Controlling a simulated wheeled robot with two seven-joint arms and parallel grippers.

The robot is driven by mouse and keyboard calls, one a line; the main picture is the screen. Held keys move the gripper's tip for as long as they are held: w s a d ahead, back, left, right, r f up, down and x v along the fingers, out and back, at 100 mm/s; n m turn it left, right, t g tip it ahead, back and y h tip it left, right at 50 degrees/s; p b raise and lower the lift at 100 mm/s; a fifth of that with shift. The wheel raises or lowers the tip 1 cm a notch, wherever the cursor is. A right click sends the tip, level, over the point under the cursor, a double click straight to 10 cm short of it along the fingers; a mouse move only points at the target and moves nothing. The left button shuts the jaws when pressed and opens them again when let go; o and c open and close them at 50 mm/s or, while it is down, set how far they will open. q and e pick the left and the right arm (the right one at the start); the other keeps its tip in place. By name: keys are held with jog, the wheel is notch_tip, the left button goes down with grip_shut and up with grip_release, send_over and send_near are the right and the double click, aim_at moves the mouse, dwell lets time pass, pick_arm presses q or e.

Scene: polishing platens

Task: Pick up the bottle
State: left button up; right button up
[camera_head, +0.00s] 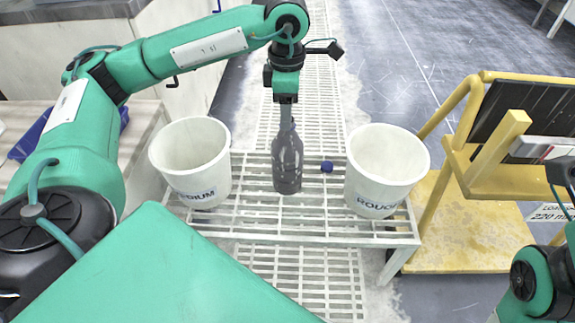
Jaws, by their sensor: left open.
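A dark grey bottle (287,163) stands upright on a white slatted rack (250,222), between two white buckets. My left gripper (286,100) points down from above, with its fingers at the bottle's neck. The jaws are open, and the fingers overlap the neck in this view, so I cannot tell whether they touch it. My right arm shows only in part at the lower right edge, and its gripper is out of view.
A white bucket lettered "...DIUM" (190,165) stands left of the bottle. A white bucket marked "ROUGH" (383,172) stands right. A small blue cap-like item (327,167) lies between bottle and right bucket. A yellow frame cart (470,220) stands at the right.

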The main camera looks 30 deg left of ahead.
aim_at(287, 148)
pick_arm(q)
notch_tip(287, 148, down, 4)
jog(key=shift+d+r+b, duration=0.1)
jog(key=shift+r+b, duration=0.15)
jog(key=shift+b, duration=0.5)
grip_shut()
jog(key=shift+r, duration=0.2)
